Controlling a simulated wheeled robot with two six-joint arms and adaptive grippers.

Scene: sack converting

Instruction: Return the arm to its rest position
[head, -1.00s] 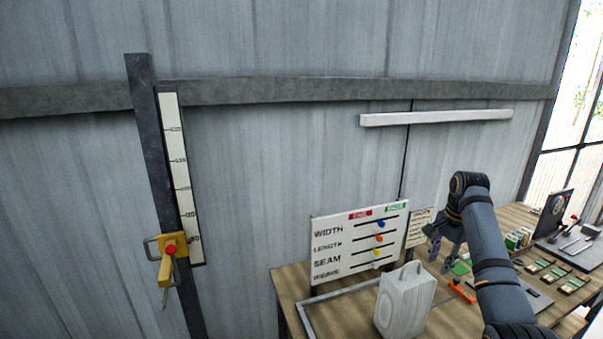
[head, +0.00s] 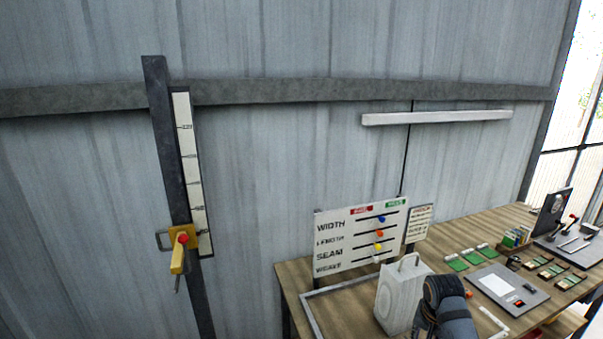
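Part of my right arm (head: 447,305) shows at the bottom edge, right of the white bag-shaped block (head: 398,295). Its gripper does not show; it is hidden or below the picture. My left arm and gripper are not in view. The arm's upper end is over the front of the wooden workbench (head: 345,308) and covers part of it.
A board with sliders (head: 345,228) stands at the bench's back left. A post with a yellow slider (head: 183,262) stands at left.

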